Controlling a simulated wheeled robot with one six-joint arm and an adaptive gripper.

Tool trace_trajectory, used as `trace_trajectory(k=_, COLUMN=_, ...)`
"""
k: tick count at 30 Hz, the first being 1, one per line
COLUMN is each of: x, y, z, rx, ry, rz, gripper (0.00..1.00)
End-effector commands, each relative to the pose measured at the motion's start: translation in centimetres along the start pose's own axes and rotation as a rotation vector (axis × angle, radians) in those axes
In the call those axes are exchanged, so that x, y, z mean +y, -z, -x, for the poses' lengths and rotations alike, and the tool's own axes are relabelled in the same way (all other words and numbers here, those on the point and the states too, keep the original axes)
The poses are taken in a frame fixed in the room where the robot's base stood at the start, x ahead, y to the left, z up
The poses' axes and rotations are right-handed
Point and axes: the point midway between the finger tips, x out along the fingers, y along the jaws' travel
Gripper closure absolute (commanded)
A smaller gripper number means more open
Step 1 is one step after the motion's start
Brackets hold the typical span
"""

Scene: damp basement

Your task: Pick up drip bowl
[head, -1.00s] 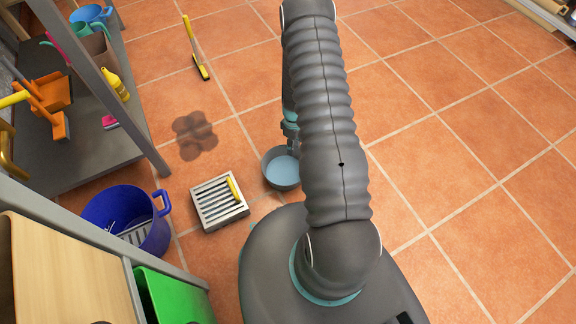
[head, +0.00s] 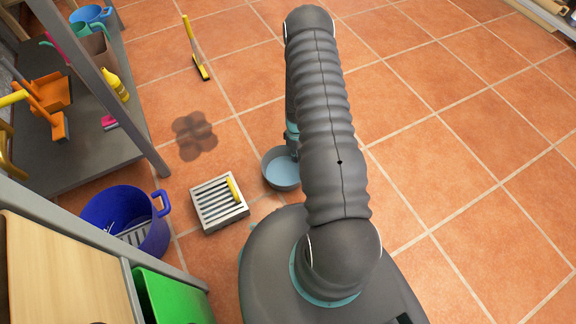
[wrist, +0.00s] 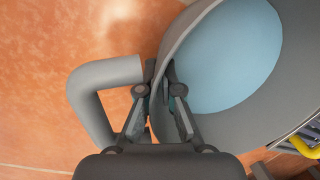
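The drip bowl (head: 282,174) is round and grey with light blue water in it. It stands upright on the floor just left of my arm in the head view. In the wrist view the bowl (wrist: 268,103) fills the upper right, and a grey curved handle (wrist: 88,108) loops out to the left of its rim. My gripper (wrist: 160,80) is at the rim beside the handle, one finger on each side of the wall. Its fingers are close together and look shut on the wall. The fingertip contact is partly hidden. My arm hides the gripper's end in the head view.
A grey slatted drain box (head: 218,203) with a yellow piece on it is close to the bowl's left. A blue bucket (head: 125,222) and a shelf (head: 85,160) stand farther left. A yellow-handled squeegee (head: 195,48) is behind. Tiled floor on the right is clear.

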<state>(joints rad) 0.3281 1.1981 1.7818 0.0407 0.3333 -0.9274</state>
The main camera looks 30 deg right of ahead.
Motion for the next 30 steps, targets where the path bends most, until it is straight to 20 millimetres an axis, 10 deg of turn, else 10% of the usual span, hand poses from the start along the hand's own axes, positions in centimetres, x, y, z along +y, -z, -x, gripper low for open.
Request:
trace_trajectory(k=14, x=0.1, y=0.0, z=0.4, rx=0.002, ry=-0.003, rz=-0.001, gripper=1.0)
trace_trajectory(k=22, x=-0.5, y=-0.3, z=4.5, rx=0.003, ry=-0.004, rz=0.0, gripper=1.0)
trace_trajectory(k=30, x=3.9, y=-3.9, z=7.9, rx=0.003, ry=-0.003, rz=-0.005, gripper=1.0)
